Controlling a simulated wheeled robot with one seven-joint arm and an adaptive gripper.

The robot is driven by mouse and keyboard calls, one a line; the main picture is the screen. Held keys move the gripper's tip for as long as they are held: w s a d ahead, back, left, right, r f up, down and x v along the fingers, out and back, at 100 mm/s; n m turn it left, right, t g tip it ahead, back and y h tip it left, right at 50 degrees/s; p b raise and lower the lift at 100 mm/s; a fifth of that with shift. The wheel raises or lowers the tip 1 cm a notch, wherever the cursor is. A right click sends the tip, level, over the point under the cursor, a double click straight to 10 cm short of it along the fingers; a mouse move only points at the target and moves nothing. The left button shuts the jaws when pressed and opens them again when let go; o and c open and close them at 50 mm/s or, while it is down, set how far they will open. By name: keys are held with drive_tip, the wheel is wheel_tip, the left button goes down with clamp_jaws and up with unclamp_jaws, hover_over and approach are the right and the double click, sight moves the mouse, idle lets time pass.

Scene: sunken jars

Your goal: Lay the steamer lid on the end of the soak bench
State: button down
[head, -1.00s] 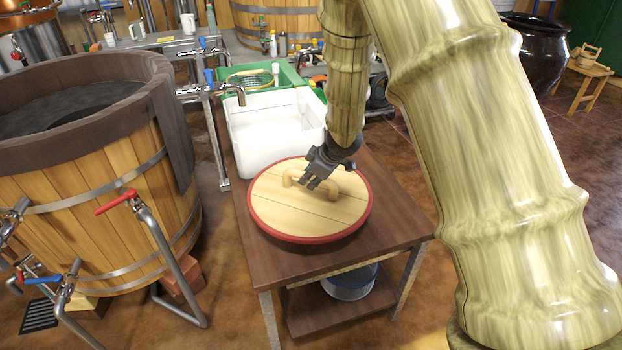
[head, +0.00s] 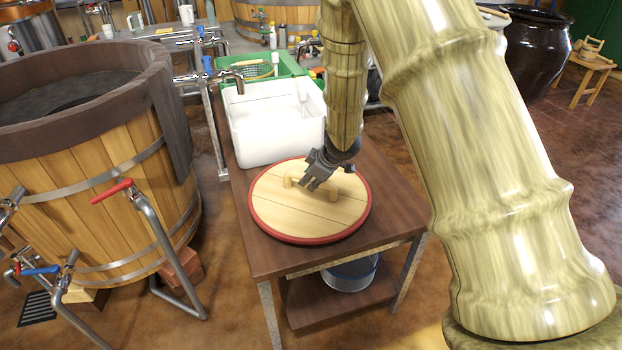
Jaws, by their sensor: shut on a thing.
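The steamer lid (head: 300,220) is a round pale wooden disc with a red rim and a raised wooden handle (head: 333,192). It lies over the near end of the dark brown soak bench (head: 390,220) and looks flat. It appears to rest on the bench top, though a small gap under it cannot be ruled out. My gripper (head: 310,186) reaches down from above and is shut on the lid's handle. The gripper hides the middle of the handle.
A white basin (head: 272,135) stands on the bench behind the lid, with a green crate (head: 290,72) beyond it. A large wooden tub (head: 100,190) with pipes and a red-handled valve (head: 112,191) is to the left. A pot (head: 350,274) sits on the bench's lower shelf.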

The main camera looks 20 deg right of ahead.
drive_tip(key=shift+f, duration=0.3)
drive_tip(key=c, duration=1.2)
unclamp_jaws()
drive_tip(key=shift+v, duration=6)
